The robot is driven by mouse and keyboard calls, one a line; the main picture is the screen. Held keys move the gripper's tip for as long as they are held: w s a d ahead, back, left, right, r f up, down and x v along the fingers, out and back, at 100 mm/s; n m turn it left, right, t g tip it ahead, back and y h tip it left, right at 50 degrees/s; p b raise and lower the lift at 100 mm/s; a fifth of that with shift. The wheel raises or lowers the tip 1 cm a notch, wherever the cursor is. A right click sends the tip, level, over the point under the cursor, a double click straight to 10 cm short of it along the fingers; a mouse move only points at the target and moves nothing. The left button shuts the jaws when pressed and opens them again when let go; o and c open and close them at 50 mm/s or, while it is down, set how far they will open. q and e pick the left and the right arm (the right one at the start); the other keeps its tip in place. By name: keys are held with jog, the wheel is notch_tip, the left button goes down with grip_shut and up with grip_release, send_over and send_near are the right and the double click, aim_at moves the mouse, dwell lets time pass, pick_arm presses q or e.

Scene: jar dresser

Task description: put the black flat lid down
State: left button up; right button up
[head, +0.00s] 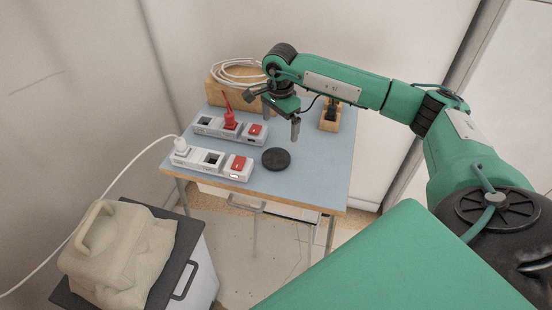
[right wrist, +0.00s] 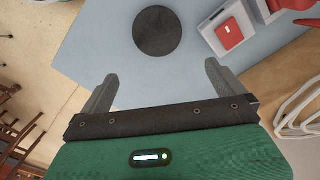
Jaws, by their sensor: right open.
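The black flat lid (head: 276,159) lies flat on the blue-grey tabletop (head: 315,180), to the right of the near power strip. It also shows in the right wrist view (right wrist: 157,31), beyond the fingertips and apart from them. My right gripper (head: 283,126) is above the table, a little behind and above the lid. In the right wrist view its two fingers (right wrist: 160,80) are wide apart with nothing between them. My left gripper is not in view.
Two white power strips with red switches, the near one (head: 212,161) and the far one (head: 229,130), lie left of the lid. A red plug stands in the far strip. A wooden box (head: 240,93) with coiled cable and a small wooden holder (head: 331,117) stand at the back. The front right tabletop is clear.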

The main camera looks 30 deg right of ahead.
send_over(278, 156)
jog(key=f, duration=0.4)
jog(key=f+p, duration=0.1)
jog(key=f, duration=0.1)
jog(key=shift+d+f, duration=0.3)
jog(key=shift+f, duration=0.05)
jog(key=f, duration=0.1)
jog(key=f+p, duration=0.1)
jog(key=f, duration=0.2)
jog(key=shift+s+a+f+p, duration=0.1)
jog(key=shift+a+f+p, duration=0.2)
jog(key=shift+a+f, duration=0.1)
jog(key=shift+f, duration=0.3)
jog(key=c, duration=0.9)
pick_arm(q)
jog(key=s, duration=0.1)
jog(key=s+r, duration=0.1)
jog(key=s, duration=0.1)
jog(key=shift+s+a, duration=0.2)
pick_arm(e)
jog(key=shift+c, duration=0.2)
jog(key=shift+r, duration=0.15)
